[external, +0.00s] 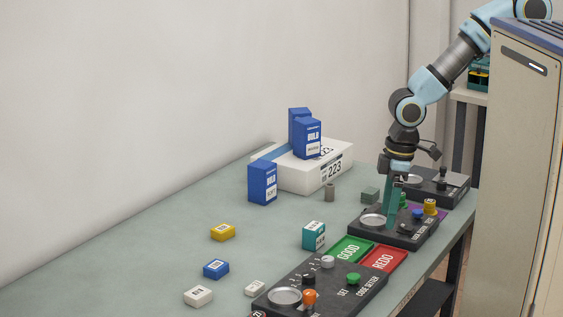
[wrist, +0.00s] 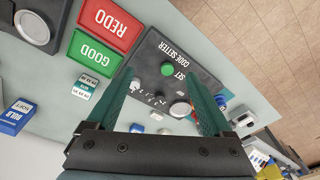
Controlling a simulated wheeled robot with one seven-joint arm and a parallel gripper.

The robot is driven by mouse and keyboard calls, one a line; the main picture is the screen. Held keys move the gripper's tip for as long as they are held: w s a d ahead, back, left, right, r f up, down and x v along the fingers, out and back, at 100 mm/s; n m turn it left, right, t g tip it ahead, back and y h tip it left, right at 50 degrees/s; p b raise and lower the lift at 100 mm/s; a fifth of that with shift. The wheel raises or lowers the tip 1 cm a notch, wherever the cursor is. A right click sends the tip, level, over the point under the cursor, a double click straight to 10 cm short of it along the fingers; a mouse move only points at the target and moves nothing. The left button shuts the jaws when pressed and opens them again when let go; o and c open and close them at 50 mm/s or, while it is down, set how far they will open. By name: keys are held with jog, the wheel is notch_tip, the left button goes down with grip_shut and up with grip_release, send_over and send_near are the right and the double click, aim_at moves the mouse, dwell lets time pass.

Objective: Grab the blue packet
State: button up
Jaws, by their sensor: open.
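Several blue packets show in the external view. One tall blue packet (external: 262,183) stands upright on the table, in front of the white box. Two more, a front packet (external: 307,138) and a rear packet (external: 296,113), stand on the white box (external: 325,172). A blue packet with a white label (wrist: 14,116) also shows at the left edge of the wrist view; I cannot tell for sure which one it is. My gripper (external: 392,213) points down over the middle black panel, to the right of the packets and apart from them. Its teal fingers are apart and empty in the wrist view (wrist: 162,82).
Black panels with knobs (external: 335,285) line the table's right side. A green GOOD tray (external: 349,249) and red REDO tray (external: 383,259) lie between panels. A teal packet (external: 313,236) and small yellow (external: 222,232), blue (external: 216,269) and white (external: 198,296) blocks are on the table.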

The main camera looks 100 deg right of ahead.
jog(key=w+d+f+m+t+y+b, duration=0.1)
jog(key=w+d+f+m+y+b, duration=0.2)
jog(key=w+m, duration=0.65)
jog(key=w+d+f+m+t+y+b, duration=0.15)
jog(key=w+d+m+y, duration=0.35)
jog(key=w, duration=0.8)
jog(key=w+d+r+m+t+y+b, duration=0.1)
jog(key=w+d+r+m+t+b, duration=0.15)
jog(key=d+m, duration=0.35)
jog(key=w+d+r+m+t+y+b, duration=0.1)
jog(key=w+d+r+m+t, duration=0.2)
jog(key=d, duration=0.6)
send_near(219, 262)
jog(key=shift+w+a+r+m, duration=0.1)
jog(key=shift+w+r+m, duration=0.1)
jog(key=shift+r+m, duration=0.2)
jog(key=p+x, duration=0.1)
jog(key=x, duration=0.6)
jog(key=p+x, duration=0.1)
jog(key=x, duration=0.2)
jog(key=shift+w+a+f+p, duration=0.1)
jog(key=shift+a+f+p, duration=0.15)
jog(key=shift+f, duration=0.3)
grip_shut()
